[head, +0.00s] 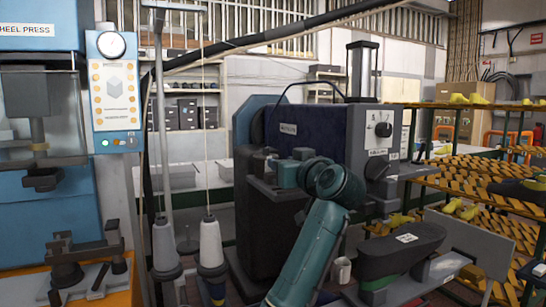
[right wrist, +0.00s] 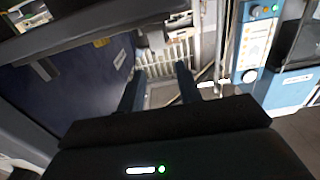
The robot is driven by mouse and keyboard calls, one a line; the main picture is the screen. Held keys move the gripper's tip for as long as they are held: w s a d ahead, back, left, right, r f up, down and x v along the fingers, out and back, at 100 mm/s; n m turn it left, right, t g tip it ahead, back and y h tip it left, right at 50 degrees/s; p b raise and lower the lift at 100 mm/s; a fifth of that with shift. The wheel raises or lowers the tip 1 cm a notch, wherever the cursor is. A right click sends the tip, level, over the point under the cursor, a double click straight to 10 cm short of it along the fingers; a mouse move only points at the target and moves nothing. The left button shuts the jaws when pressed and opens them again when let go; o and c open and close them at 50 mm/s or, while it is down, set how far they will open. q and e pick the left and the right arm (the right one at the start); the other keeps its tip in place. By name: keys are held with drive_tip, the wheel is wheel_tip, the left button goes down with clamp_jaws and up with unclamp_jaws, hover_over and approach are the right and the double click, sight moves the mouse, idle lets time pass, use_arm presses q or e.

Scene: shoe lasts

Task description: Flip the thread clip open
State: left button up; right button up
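I cannot make out the thread clip for certain in either view. My right gripper shows in the right wrist view (right wrist: 160,88), its two dark fingers spread apart with nothing held between them. In the head view, my teal arm reaches up from the bottom to the dark blue machine (head: 310,130), with its wrist in front of the machine's left part. The fingers are too small there to tell apart from the machine. Two thread cones, a left one (head: 164,246) and a right one (head: 210,246), stand left of the machine. A pale thread rises from the right cone. My left gripper is not in view.
A blue heel press (head: 40,150) with a control panel (head: 115,90) stands at the left. A rack with yellow slatted shelves (head: 470,165) is at the right. A dark shoe-shaped piece (head: 402,248) lies at the lower right, near a white cup (head: 341,270).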

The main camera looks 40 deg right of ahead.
drive_tip(key=x, duration=0.4)
drive_tip(key=shift+w+d+p, duration=0.1)
drive_tip(key=shift+w+p, duration=0.2)
drive_tip(key=shift+p, duration=0.1)
drive_tip(key=shift+w+d, duration=0.2)
drive_tip(key=shift+w, duration=0.35)
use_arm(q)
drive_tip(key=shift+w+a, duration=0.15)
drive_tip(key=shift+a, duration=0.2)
use_arm(e)
drive_tip(key=shift+w, duration=0.1)
drive_tip(key=shift+c, duration=0.3)
